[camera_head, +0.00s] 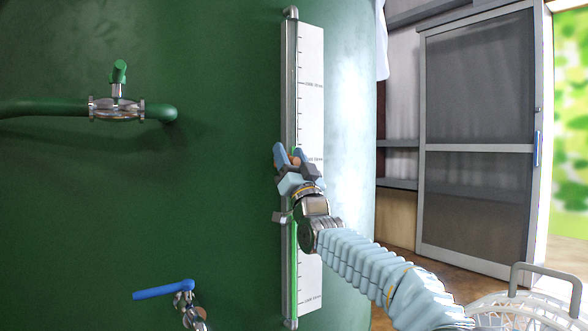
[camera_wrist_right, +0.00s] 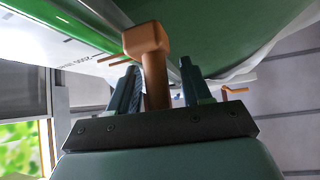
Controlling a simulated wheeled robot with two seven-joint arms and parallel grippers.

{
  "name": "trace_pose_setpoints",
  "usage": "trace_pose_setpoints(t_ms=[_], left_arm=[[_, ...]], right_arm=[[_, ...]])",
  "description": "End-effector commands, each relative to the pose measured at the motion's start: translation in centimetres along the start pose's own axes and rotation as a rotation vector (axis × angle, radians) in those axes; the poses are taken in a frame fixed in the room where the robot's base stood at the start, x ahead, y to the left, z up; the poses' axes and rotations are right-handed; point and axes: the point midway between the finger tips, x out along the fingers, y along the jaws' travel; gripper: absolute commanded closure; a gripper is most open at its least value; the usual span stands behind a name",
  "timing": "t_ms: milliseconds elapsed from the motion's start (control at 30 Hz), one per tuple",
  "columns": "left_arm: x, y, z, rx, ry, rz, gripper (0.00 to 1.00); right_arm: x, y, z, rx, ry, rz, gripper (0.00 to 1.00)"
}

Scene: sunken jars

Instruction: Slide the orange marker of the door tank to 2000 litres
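The door tank (camera_head: 215,215) is a large green tank with an upright gauge tube and a white scale strip (camera_head: 312,120) on its side. In the right wrist view the marker (camera_wrist_right: 154,75) shows as an orange knob and stem between my fingers. My right gripper (camera_head: 289,157) is around the stem; a gap shows on the right side of the stem, so it looks open. My left gripper is out of view.
A green pipe with a valve (camera_head: 117,108) juts from the tank at upper left. A blue-handled tap (camera_head: 165,289) is at lower left. A grey sliding door (camera_head: 478,130) and a wire basket (camera_head: 520,308) are at right.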

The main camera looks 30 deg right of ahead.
Motion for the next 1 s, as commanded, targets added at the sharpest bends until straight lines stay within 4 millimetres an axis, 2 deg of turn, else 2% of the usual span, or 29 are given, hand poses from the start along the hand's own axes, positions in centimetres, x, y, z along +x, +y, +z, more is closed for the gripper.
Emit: trace_pose_setpoints(t_ms=[167,300,500,700,1000], left_arm=[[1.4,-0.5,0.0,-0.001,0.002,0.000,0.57],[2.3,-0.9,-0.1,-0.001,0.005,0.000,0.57],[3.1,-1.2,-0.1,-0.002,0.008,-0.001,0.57],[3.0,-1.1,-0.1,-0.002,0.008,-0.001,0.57],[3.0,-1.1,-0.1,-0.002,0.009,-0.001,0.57]], right_arm=[[-3.1,0.1,0.2,-0.003,-0.001,0.001,0.52],[-6.7,0.1,0.2,-0.001,-0.002,0.001,0.52],[-11.1,0.0,0.1,0.000,-0.001,0.000,0.52],[-13.2,-0.1,0.0,0.000,0.000,-0.001,0.52],[-13.5,-0.1,0.1,0.001,0.000,-0.001,0.52]])
